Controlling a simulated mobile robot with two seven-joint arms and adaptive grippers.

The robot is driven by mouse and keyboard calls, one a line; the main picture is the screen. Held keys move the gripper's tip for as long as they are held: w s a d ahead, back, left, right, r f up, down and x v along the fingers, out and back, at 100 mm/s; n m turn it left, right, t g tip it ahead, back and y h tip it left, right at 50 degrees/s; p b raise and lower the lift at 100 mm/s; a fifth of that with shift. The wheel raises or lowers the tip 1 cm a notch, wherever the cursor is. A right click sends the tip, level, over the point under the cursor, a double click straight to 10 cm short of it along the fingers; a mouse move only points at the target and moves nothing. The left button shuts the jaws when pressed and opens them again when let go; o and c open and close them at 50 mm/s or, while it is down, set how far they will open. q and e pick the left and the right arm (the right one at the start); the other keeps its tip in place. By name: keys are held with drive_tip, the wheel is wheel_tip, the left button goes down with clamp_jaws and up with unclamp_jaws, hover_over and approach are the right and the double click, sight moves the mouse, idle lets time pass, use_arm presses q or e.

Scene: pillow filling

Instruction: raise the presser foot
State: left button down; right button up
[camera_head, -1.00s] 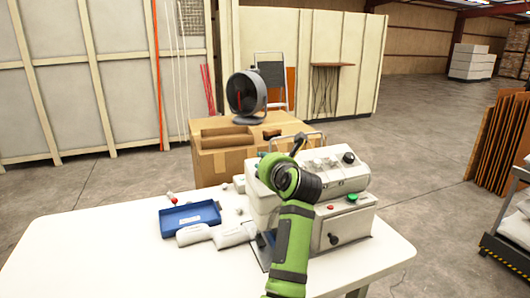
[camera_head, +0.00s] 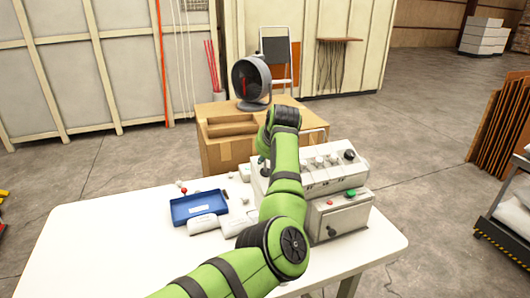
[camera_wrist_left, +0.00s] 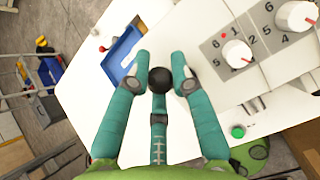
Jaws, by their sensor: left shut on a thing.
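The white sewing machine (camera_head: 322,170), with a row of knobs on top, stands on the white table. In the left wrist view its panel (camera_wrist_left: 270,45) with numbered dials is at the upper right. My left gripper (camera_wrist_left: 162,72) has its teal fingers closed around a round black knob (camera_wrist_left: 186,86), which shows between the fingertips. The knob's shaft and what it joins are hidden, as is the presser foot. In the head view my left arm reaches over the machine's left end and its wrist and forearm hide most of the gripper. My right gripper is out of view.
A control box (camera_head: 340,216) with red and green buttons sits at the machine's front right. A blue tray (camera_head: 196,207) and white rolled pieces (camera_head: 204,226) lie to the left. The table's left part is clear.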

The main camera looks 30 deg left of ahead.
use_arm(q)
drive_tip(key=shift+a+r, duration=0.1)
drive_tip(key=shift+r, duration=0.05)
drive_tip(key=c, duration=1.1)
unclamp_jaws()
drive_tip(key=shift+w, duration=0.1)
drive_tip(key=shift+f, duration=0.2)
drive_tip(key=shift+r, duration=0.1)
drive_tip(key=v, duration=1.1)
drive_tip(key=shift+r, duration=0.4)
